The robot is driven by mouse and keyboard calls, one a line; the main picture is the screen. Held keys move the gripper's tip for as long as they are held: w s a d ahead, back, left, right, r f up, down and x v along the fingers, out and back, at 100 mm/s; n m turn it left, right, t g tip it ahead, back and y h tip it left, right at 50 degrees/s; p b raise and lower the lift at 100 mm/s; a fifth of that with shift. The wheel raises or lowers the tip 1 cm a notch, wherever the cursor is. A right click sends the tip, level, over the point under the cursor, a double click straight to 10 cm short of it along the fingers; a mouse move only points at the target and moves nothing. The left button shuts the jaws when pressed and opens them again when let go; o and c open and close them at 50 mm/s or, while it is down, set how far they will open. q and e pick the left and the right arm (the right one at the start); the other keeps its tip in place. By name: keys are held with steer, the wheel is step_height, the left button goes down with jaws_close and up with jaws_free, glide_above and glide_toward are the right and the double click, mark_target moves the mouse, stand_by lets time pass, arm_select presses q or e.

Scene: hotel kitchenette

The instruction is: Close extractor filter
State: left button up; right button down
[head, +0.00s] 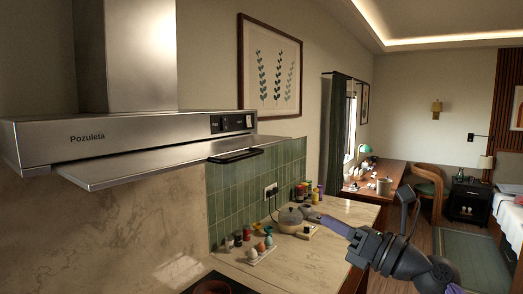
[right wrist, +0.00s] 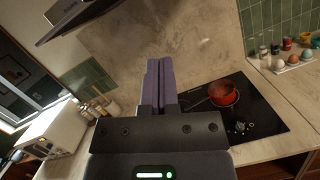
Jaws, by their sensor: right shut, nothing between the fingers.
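The steel extractor hood (head: 130,140) is fixed to the wall at the left of the head view. Its flat extractor filter (head: 150,168) sticks out below the hood's front edge, so it is open, with a black handle (head: 236,156) near its right end. My right gripper (head: 310,214) is shut and empty. In the head view it appears right of and below the handle, apart from it. In the right wrist view its closed fingers (right wrist: 158,85) point towards the stone wall panel, and part of the hood (right wrist: 78,14) shows at the top left. My left gripper is not in view.
A red pot (right wrist: 222,94) stands on the black cooktop (right wrist: 255,120). A kettle (head: 290,220), a tray of eggs or cups (head: 262,252) and several jars (head: 305,191) stand on the counter (head: 345,215). A white appliance (right wrist: 58,135) stands at left in the wrist view.

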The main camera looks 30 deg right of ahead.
steer(key=s+a+r+n+y+p, duration=0.1)
steer(key=a+r+n+y+p, duration=0.15)
steer(key=r+n, duration=0.4)
steer(key=m+p, duration=0.1)
steer(key=p, duration=0.5)
glide_toward(249, 157)
steer(key=shift+g+h, duration=0.4)
steer(key=shift+h, duration=0.05)
steer(key=x, duration=0.3)
steer(key=r+x, duration=0.1)
steer(key=x, duration=0.2)
steer(key=shift+w+a+r, duration=0.15)
steer(key=shift+a+r, duration=0.05)
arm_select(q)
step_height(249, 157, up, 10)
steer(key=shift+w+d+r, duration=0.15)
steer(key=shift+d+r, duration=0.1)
arm_select(e)
steer(key=shift+w+a+f, duration=0.1)
steer(key=shift+w+a, duration=0.1)
steer(key=shift+w, duration=0.15)
